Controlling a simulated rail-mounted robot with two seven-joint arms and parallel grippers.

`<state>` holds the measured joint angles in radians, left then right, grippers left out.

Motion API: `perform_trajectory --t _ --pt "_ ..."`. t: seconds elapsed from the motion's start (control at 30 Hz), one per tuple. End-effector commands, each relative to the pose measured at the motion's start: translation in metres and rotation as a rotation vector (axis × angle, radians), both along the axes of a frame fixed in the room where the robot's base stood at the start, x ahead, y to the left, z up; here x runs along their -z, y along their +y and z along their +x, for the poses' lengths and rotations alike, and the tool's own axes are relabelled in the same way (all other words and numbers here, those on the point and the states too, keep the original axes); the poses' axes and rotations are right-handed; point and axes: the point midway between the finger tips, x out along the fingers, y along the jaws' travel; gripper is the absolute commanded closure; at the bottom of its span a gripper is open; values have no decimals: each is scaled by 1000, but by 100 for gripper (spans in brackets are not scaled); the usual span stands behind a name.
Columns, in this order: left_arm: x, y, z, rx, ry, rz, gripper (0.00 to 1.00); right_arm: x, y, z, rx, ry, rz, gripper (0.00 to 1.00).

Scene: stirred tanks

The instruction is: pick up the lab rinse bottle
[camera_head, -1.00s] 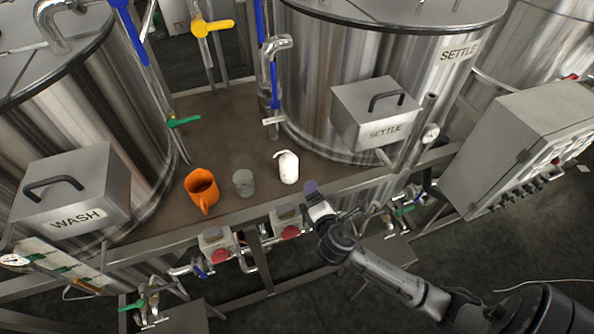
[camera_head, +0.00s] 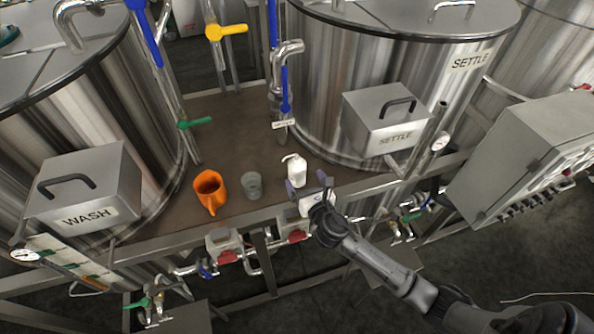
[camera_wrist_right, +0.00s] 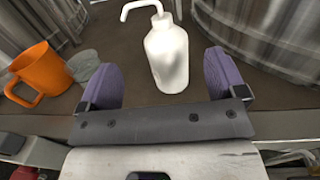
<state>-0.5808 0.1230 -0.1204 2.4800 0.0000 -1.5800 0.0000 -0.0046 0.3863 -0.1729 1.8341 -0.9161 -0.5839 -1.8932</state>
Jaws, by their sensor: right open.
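The lab rinse bottle (camera_head: 296,172) is white with a bent spout and stands upright on the brown deck between the tanks. It also shows in the right wrist view (camera_wrist_right: 167,55), ahead of and between the two purple fingers. My right gripper (camera_head: 308,188) is open and empty, just in front of the bottle at the deck's front edge. In the right wrist view the fingers (camera_wrist_right: 163,80) are spread wide, with the bottle's lower body close to the gap between them. I cannot see any contact. My left gripper is not in view.
A grey cup (camera_head: 251,185) and an orange jug (camera_head: 210,191) stand left of the bottle. The SETTLE tank (camera_head: 335,80) and its metal box (camera_head: 385,118) rise behind and right. Pipes and valves (camera_head: 284,95) stand behind the bottle. A metal rail (camera_head: 365,190) runs along the deck's front.

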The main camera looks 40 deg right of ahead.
Motion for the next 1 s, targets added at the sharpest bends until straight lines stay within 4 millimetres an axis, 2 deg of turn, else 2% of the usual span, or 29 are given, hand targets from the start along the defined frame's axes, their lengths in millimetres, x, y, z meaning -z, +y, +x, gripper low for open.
perform_trajectory --t 0.13,0.43,0.73,1.0 --pt "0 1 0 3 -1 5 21 0 -6 17 2 0 1 10" --pt "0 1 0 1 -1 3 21 0 -12 32 3 0 3 10" --pt "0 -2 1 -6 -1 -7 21 2 -26 66 2 0 4 10" --pt "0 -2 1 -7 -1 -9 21 2 -29 73 1 0 3 10"
